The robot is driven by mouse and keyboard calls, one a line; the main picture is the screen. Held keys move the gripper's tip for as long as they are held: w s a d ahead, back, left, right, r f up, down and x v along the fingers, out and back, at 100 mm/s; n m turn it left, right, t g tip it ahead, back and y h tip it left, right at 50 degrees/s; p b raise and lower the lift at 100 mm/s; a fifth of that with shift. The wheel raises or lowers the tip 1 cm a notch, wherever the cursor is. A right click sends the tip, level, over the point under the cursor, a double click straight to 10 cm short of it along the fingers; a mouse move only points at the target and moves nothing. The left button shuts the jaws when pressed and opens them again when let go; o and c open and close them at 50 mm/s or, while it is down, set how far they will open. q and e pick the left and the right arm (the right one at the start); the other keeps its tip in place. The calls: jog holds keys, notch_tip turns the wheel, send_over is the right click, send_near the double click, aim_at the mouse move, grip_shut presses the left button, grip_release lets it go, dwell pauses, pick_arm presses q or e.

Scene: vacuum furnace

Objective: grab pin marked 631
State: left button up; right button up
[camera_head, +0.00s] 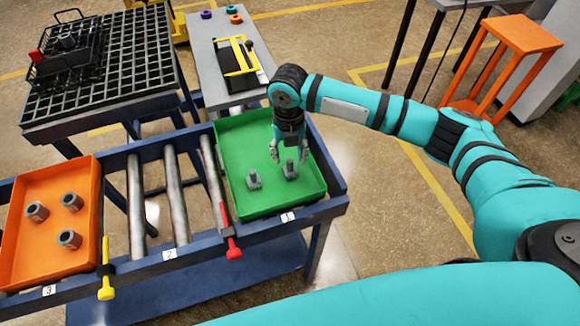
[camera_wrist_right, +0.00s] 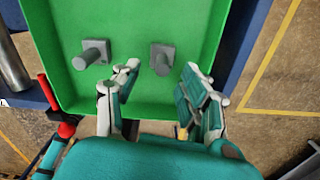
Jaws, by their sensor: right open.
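Two grey pins with square bases are in the green tray (camera_head: 262,130). The left pin (camera_head: 253,180) also shows in the wrist view (camera_wrist_right: 92,54). The right pin (camera_head: 290,171) also shows in the wrist view (camera_wrist_right: 161,60). No number such as 631 is readable on either pin. My right gripper (camera_head: 289,157) is open and empty over the green tray, by the right pin. In the wrist view the right pin appears between and just beyond the fingertips (camera_wrist_right: 160,78); contact is not visible. My left gripper is not in view.
An orange tray (camera_head: 88,170) with several grey hollow parts stands left on the blue roller rack. A red handle (camera_head: 231,240) and a yellow handle (camera_head: 106,270) stick out at its front. A grey table and a black grid table stand behind.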

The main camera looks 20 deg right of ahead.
aim_at(290, 160)
notch_tip(290, 160, down, 4)
jog(key=shift+d+r+p, duration=0.1)
jog(key=shift+d+p, duration=0.05)
jog(key=shift+p, duration=0.7)
jog(key=shift+f, duration=0.55)
grip_shut()
